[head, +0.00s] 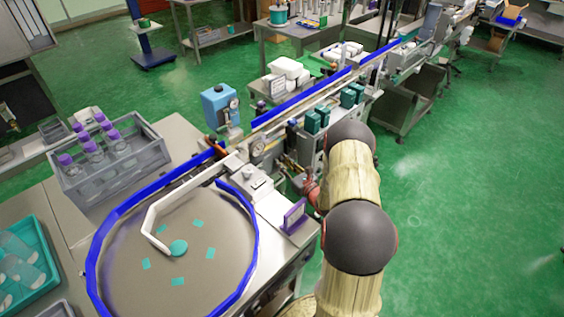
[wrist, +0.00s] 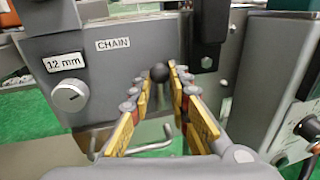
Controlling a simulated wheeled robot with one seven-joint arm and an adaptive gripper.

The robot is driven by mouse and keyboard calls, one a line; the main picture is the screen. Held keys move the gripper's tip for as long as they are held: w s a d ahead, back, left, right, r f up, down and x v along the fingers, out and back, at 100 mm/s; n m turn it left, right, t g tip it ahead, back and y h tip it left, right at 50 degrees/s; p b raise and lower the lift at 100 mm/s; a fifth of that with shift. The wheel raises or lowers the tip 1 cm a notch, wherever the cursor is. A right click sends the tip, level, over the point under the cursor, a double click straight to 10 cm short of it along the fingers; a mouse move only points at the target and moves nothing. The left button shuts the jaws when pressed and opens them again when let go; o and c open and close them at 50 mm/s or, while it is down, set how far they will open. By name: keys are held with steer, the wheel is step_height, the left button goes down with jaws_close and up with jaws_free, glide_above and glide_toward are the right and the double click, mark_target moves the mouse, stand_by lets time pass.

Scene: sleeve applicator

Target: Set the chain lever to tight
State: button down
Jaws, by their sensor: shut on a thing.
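The chain lever shows in the wrist view as a dark round knob (wrist: 159,72) between my fingertips, below the CHAIN label (wrist: 120,43) on a grey panel (wrist: 165,30). My gripper (wrist: 160,88) is shut on the knob, with its yellow and red fingers on either side of it. The lever's shaft and any tight marking are hidden or not readable. In the head view my arm hides most of the gripper (head: 311,188), which is at the side of the conveyor machine.
A dial (wrist: 69,95) with a 12 mm label is left of the lever. A dark handle (wrist: 209,25) hangs at upper right. A round turntable (head: 200,225) with a blue rim and a grey crate of bottles (head: 125,170) are at left. Green floor (head: 480,190) is clear at right.

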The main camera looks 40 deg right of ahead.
steer(key=c, duration=1.9)
jaws_free()
steer(key=s+a, duration=0.1)
steer(key=s, duration=1.1)
steer(key=shift+a+r, duration=0.15)
steer(key=shift+r, duration=0.05)
